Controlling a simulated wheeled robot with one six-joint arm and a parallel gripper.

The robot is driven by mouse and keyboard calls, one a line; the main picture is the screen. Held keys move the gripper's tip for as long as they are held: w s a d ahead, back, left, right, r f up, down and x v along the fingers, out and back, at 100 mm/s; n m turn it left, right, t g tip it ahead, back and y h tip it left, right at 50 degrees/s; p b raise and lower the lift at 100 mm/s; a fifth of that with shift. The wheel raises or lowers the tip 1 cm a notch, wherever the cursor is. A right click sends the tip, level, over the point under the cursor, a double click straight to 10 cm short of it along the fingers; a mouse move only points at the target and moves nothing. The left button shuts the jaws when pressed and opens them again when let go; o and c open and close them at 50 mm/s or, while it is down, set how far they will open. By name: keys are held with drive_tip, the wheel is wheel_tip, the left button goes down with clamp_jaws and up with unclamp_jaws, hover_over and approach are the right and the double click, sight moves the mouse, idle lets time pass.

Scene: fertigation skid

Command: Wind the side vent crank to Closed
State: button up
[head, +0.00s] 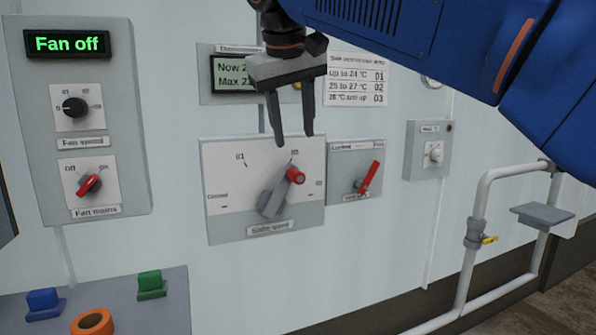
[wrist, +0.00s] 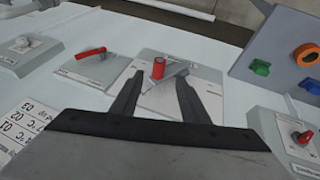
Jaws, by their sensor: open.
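The side vent crank (head: 272,200) is a grey arm with a red knob (head: 295,176), on a panel (head: 232,228) labelled "Side vent". It points up and right, close to the upper-right mark, which looks like 02. The "Closed" mark (head: 217,195) is at the panel's left. My gripper (head: 293,139) is open and empty, its fingertips just above the knob in the head view. In the wrist view the red knob (wrist: 158,68) appears between the fingertips (wrist: 160,76); they look clear of it, though depth is hard to judge.
Right of the crank, a red lever (head: 370,175) on a small panel tilts up-right. A fan panel (head: 125,110) reading "Fan off" is at left. A thermometer display (head: 232,75) and a printed table (head: 358,80) sit above. White pipes (head: 480,215) stand at right.

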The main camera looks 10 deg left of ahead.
sight(299, 174)
drive_tip(key=x, duration=1.1)
drive_tip(key=shift+f, duration=0.1)
clamp_jaws()
